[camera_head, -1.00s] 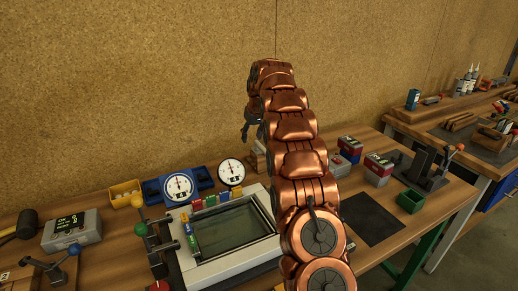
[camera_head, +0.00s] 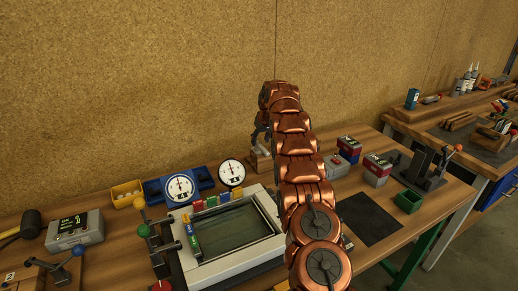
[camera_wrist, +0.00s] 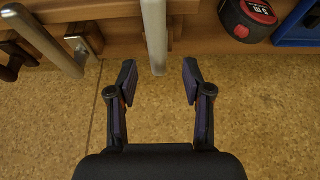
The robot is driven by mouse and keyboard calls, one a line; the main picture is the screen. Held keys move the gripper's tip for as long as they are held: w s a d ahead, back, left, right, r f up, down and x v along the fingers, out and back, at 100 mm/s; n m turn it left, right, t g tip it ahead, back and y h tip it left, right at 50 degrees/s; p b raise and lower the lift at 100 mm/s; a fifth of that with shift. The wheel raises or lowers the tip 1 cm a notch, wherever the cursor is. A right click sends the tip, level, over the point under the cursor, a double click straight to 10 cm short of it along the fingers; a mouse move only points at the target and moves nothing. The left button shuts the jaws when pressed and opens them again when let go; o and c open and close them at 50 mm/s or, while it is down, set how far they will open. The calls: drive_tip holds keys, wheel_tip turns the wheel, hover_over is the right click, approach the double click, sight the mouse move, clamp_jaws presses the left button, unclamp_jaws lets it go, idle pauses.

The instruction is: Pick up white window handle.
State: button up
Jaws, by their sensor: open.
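In the wrist view, a pale grey-white bar (camera_wrist: 155,35), which looks like the white window handle, comes down from the top edge. Its lower end reaches between the tips of my gripper (camera_wrist: 159,68). The two dark fingers are spread, with a gap on each side of the bar. A second pale bar (camera_wrist: 42,40) slants at the upper left, outside the fingers. In the head view my gripper (camera_head: 257,132) is small and partly hidden by my copper arm, above the back of the bench. I cannot make out the handle there.
The cork wall (camera_head: 110,90) stands close behind my gripper. A wooden block (camera_head: 260,160) is below it. Dial gauges (camera_head: 180,187) and a framed glass panel (camera_head: 235,235) stand left of my arm. A red-and-black tape measure (camera_wrist: 247,18) lies right of the fingers.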

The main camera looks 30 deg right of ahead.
sight(260, 144)
drive_tip(key=shift+p+x, duration=0.95)
drive_tip(key=shift+x, duration=1.15)
drive_tip(key=shift+d, duration=0.15)
clamp_jaws()
